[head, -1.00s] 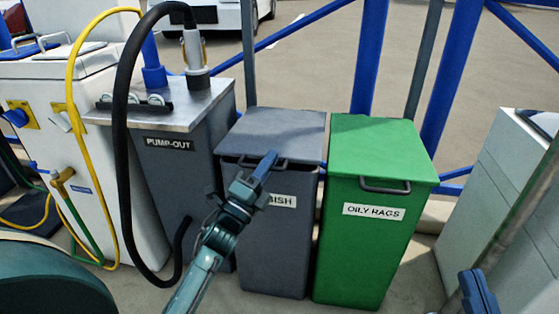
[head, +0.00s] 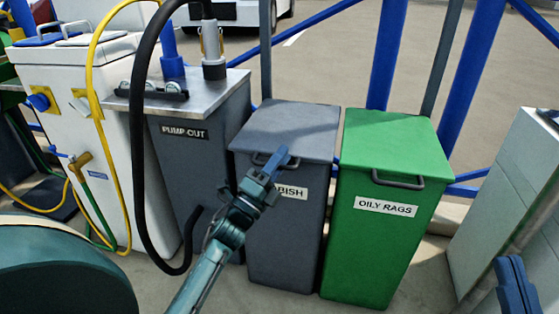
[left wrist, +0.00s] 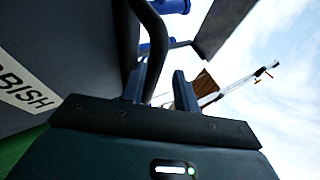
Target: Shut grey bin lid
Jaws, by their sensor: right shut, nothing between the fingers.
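The grey bin (head: 285,245) stands behind my left gripper, its label partly covered; the label also shows at left in the left wrist view (left wrist: 20,90). Its lid (head: 290,130) lies low and nearly level over the top. I cannot tell whether it is fully shut. A dark handle (head: 258,159) is on its front edge. My left gripper (head: 275,162) is at this edge, by the handle. In the left wrist view its fingers (left wrist: 160,90) are apart, with a dark curved bar between or behind them; contact is unclear. My right gripper (head: 517,285) is shut and empty at lower right.
The green oily rags bin (head: 375,245) stands close on the right. The pump-out cabinet (head: 190,165) and its black hose (head: 138,170) are close on the left. Blue posts (head: 388,55) rise behind. A pale cabinet (head: 510,190) is at far right.

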